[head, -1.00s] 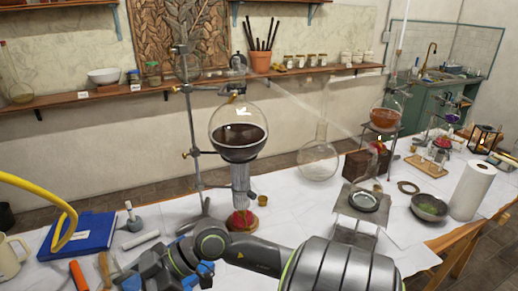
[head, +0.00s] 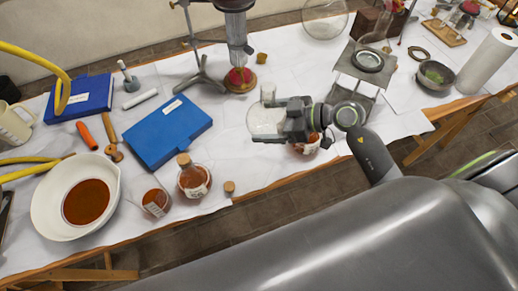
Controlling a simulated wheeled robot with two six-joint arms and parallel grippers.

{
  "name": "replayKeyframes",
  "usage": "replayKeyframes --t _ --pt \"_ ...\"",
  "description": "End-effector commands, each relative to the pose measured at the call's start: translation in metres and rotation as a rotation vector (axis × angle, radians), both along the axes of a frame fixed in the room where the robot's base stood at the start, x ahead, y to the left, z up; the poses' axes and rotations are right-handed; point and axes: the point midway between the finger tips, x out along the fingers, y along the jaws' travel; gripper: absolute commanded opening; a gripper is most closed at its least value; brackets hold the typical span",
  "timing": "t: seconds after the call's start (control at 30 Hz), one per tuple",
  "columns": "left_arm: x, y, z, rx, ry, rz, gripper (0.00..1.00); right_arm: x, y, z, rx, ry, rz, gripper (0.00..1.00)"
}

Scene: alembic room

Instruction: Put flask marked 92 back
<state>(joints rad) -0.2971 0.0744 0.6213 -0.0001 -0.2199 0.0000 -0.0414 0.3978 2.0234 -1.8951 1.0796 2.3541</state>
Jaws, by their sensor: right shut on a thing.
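My right gripper (head: 270,120) reaches in from the right over the white-covered table. Its fingers are shut around a clear round glass flask (head: 262,122) whose short neck points up. No number is readable on it. I cannot tell if it touches the table. A corked round flask (head: 193,181) with red-brown contents and a pale label stands near the front edge. A labelled glass vessel (head: 155,203) with similar contents is left of it. Another vessel with red-brown contents (head: 308,147) is partly hidden behind my right gripper. My left gripper is not in view.
A white bowl (head: 48,196) of red-brown matter, a blue box (head: 185,118) and a blue book (head: 80,106) lie left. A loose cork (head: 229,187) sits at the front edge. Bare cloth lies between box and gripper.

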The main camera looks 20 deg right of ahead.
Motion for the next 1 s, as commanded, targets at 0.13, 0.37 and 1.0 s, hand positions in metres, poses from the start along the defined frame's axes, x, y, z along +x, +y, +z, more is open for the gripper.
replayKeyframes --t 0.13,0.37,1.0 --pt "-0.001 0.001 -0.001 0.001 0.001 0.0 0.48 0.008 0.025 -0.046 0.01 0.007 0.035 0.52" --pt "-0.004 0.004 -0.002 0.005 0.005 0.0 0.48 0.008 0.049 -0.083 0.01 0.006 0.08 0.52" --pt "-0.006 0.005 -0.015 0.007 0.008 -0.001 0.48 0.008 0.051 -0.174 0.008 0.006 0.083 0.52"
